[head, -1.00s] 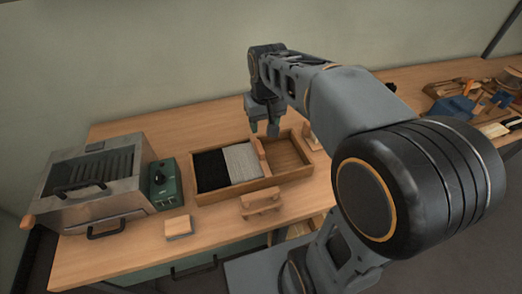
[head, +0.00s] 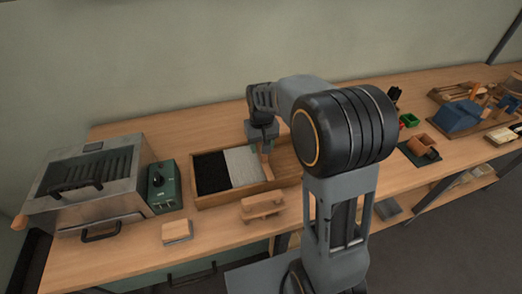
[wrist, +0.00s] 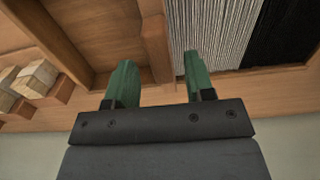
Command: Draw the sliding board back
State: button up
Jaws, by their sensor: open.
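The sliding board (head: 267,170) is an upright wooden divider across the wooden tray (head: 232,197), against the grey end of the bristles (head: 242,165). In the wrist view the board (wrist: 155,40) runs between the two green fingers of my gripper (wrist: 157,60). One finger is on the bristle side and the other on the empty compartment side, with gaps showing beside the board. My gripper (head: 262,148) is open and low over the tray's far side in the head view. Black bristles (head: 211,173) fill the tray's left end. My arm hides the tray's right end.
A small wooden stand (head: 262,206) and a wooden block (head: 177,231) sit in front of the tray. A metal machine (head: 95,185) with a green control box (head: 162,187) stands at left. A green box (head: 410,120) and a blue tool (head: 458,116) are at right.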

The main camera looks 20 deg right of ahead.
jog(key=shift+f, duration=1.25)
jog(key=shift+c, duration=0.4)
grip_shut()
